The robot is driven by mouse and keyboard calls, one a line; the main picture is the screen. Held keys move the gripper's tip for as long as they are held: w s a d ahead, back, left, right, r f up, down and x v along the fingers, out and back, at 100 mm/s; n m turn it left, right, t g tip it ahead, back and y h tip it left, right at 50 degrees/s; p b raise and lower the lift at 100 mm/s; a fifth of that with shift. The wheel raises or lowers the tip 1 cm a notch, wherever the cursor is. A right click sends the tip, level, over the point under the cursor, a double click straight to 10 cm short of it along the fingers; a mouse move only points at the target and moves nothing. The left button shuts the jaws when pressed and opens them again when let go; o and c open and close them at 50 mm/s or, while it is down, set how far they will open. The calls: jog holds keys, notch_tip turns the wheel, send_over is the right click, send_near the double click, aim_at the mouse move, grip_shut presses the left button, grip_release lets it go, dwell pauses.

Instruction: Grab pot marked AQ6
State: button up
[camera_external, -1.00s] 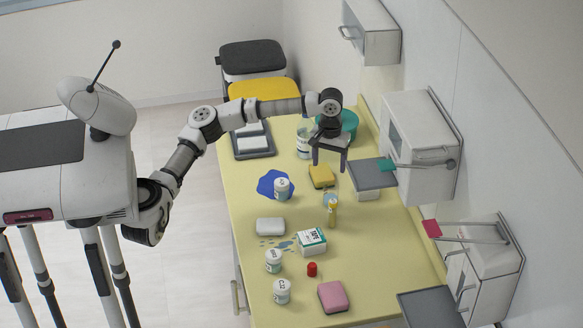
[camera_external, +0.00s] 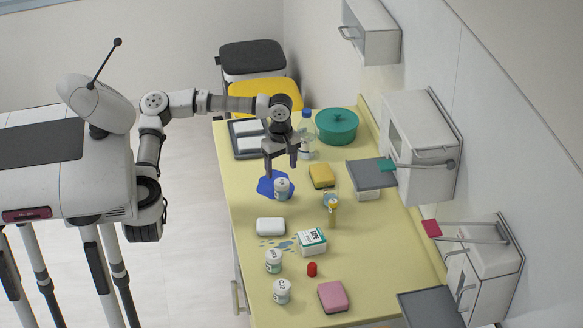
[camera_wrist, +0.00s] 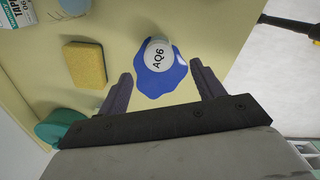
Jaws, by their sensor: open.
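The pot marked AQ6 (camera_wrist: 158,54) is a white pot with a readable lid label in the wrist view. It stands upright on a blue patch (camera_wrist: 172,76) on the yellow table. In the external view the same pot (camera_external: 282,188) stands on the blue patch (camera_external: 266,184). My gripper (camera_external: 281,169) is open and empty, above and just behind the pot. In the wrist view the fingers of my gripper (camera_wrist: 159,82) are spread, with the pot ahead of and between them, apart from both.
Two similar white pots (camera_external: 273,261) (camera_external: 282,291) stand at the table's near left. A yellow sponge (camera_external: 321,176), a white soap-like block (camera_external: 270,227), a box (camera_external: 312,241) and a bottle (camera_external: 306,138) are around.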

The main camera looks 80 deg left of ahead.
aim_at(282, 182)
notch_tip(282, 182, down, 10)
jog(key=b, duration=0.5)
jog(key=shift+r, duration=0.35)
jog(key=c, duration=1.1)
jog(key=shift+o, duration=0.2)
jog(key=shift+r, duration=0.1)
